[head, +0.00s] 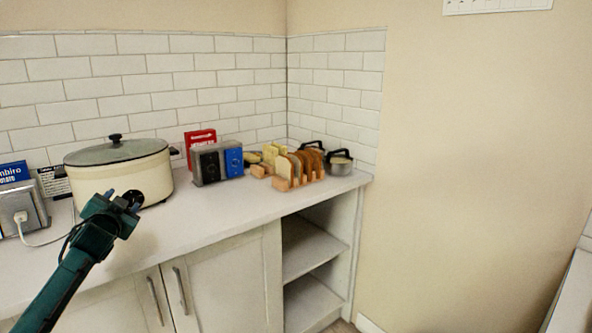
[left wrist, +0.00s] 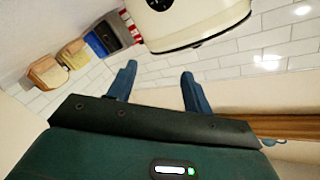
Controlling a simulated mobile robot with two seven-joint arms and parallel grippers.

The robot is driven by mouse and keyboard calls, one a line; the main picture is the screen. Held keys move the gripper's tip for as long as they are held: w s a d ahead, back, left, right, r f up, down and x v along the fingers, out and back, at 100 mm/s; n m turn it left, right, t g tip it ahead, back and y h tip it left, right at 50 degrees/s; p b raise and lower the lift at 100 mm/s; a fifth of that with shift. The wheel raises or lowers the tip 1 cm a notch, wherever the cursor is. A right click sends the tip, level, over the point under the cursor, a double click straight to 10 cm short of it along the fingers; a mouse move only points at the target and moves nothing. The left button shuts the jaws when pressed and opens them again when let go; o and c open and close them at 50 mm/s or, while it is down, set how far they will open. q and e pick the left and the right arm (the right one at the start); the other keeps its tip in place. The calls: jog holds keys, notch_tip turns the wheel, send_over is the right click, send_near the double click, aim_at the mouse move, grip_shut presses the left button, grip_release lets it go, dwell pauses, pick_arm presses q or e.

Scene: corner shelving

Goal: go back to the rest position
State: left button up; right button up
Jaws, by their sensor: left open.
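My left gripper (head: 124,203) is in the head view at the lower left, raised over the counter in front of the cream slow cooker. In the left wrist view its two blue fingers (left wrist: 158,85) stand apart with nothing between them. It is open and empty. My right gripper does not show in either view.
Below is an open shelf (head: 300,255).

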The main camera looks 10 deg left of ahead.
pick_arm(q)
jog(key=s+d+f+m+g+h, duration=0.1)
jog(key=s+d+f+h, duration=0.45)
jog(key=d+f, duration=0.7)
jog(key=s+d+f+m+g+h, duration=0.1)
jog(key=s+d+f+h, duration=0.2)
jog(key=s+d+f, duration=0.75)
jog(key=s+d+f+n+g+h+p, duration=0.2)
jog(key=s+d+p, duration=0.4)
jog(key=s+d, duration=1)
jog(key=s+g, duration=0.1)
jog(key=s, duration=0.2)
jog(key=shift+d+f, duration=0.25)
jog(key=shift+d, duration=0.05)
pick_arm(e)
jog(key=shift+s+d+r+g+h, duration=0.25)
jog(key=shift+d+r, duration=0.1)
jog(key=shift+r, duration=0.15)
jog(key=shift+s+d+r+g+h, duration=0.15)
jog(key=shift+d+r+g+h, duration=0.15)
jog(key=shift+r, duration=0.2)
